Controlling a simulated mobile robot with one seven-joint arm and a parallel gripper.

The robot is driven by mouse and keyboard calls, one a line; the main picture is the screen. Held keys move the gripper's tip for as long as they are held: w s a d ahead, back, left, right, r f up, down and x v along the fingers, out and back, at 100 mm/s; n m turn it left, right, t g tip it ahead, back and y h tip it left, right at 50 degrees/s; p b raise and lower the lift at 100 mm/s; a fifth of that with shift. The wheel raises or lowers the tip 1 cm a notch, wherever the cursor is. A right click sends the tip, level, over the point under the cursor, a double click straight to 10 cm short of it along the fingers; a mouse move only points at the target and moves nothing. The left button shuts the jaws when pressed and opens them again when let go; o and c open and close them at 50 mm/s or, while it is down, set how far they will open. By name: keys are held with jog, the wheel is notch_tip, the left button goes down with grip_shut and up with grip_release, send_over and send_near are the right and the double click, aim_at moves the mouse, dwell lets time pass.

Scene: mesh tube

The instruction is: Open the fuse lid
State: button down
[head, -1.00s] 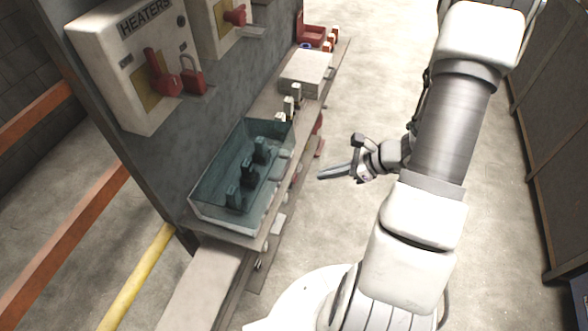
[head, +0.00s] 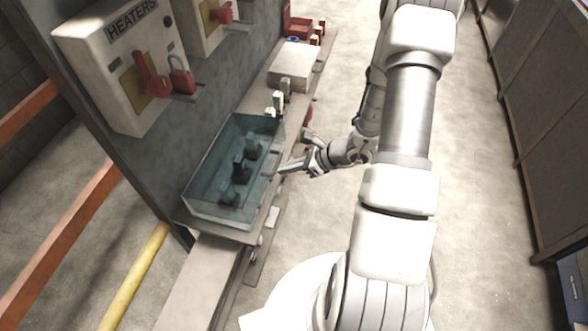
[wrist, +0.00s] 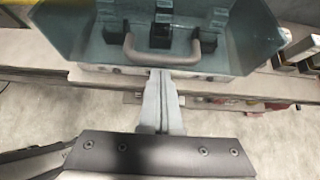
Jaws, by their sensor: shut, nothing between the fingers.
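The fuse lid (head: 205,178) is a clear blue-tinted box cover on the shelf, with dark fuse blocks (head: 238,168) showing through it. It looks closed in the head view. In the wrist view the lid (wrist: 70,35) fills the top, and its grey curved handle (wrist: 208,42) is on the near face. My gripper (head: 284,168) is at the right side of the lid. In the wrist view its fingers (wrist: 161,75) are together and empty, with the tips just below the middle of the handle. I cannot tell whether they touch the lid.
A heaters box (head: 115,60) with a red lever and padlock hangs on the panel above the lid. A pale box (head: 295,65) and small fuses (head: 278,100) stand farther along the shelf. The floor right of my arm is clear up to the wall panels.

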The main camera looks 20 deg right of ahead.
jog(key=shift+w+r, duration=0.1)
jog(key=shift+r, duration=0.2)
